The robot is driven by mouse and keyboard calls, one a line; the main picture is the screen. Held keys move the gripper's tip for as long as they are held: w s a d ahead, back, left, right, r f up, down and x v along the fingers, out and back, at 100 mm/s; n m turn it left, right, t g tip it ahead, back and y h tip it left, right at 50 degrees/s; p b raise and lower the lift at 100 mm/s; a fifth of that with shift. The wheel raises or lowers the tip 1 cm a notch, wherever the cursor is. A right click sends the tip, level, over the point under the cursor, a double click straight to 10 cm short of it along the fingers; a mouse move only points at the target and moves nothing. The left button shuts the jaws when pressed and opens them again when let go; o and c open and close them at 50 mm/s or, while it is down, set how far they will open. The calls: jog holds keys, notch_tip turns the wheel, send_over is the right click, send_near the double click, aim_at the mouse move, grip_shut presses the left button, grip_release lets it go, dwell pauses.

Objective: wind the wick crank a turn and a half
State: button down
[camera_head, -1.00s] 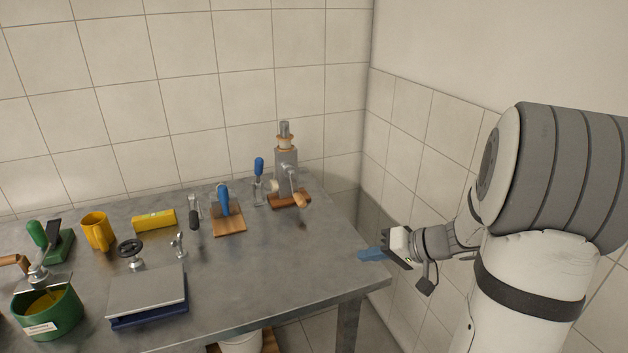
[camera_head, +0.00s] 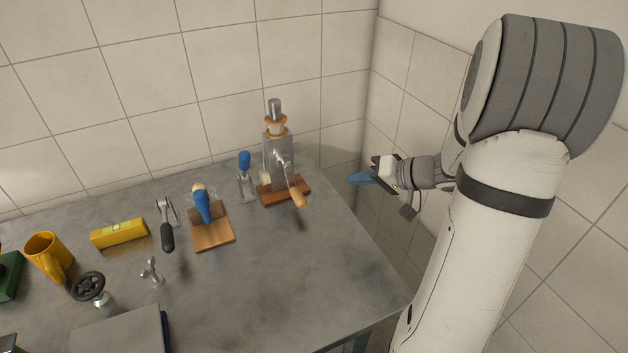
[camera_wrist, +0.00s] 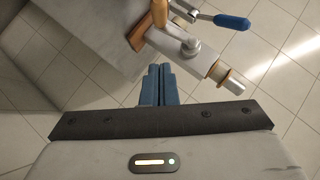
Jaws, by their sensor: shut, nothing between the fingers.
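The wick crank device is a grey metal body (camera_head: 277,158) on a wooden base (camera_head: 270,196) at the table's far right corner. A silver post with a wooden spool (camera_head: 276,122) tops it. Its crank arm slopes down to the right and ends in a wooden handle (camera_head: 298,197). The device also shows in the wrist view (camera_wrist: 185,45), with its wooden handle (camera_wrist: 160,12) cut by the top edge. My gripper (camera_head: 352,179) is to the right of the device, apart from it, past the table's right edge. Its blue fingers (camera_wrist: 159,88) are together and empty.
A blue-handled metal clamp (camera_head: 245,163) stands just left of the device. A blue-handled tool on a wooden board (camera_head: 214,237), a black-handled lever (camera_head: 167,237), a yellow level (camera_head: 119,233) and a yellow mug (camera_head: 47,256) stand farther left. The table's right front (camera_head: 340,270) is clear.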

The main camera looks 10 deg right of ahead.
jog(key=p, duration=0.1)
send_near(294, 184)
jog(key=a+f, duration=0.2)
jog(key=shift+f, duration=0.3)
jog(key=shift+s+a+f, duration=0.1)
jog(key=shift+a+f, duration=0.1)
jog(key=shift+f, duration=0.1)
jog(key=shift+d, duration=0.15)
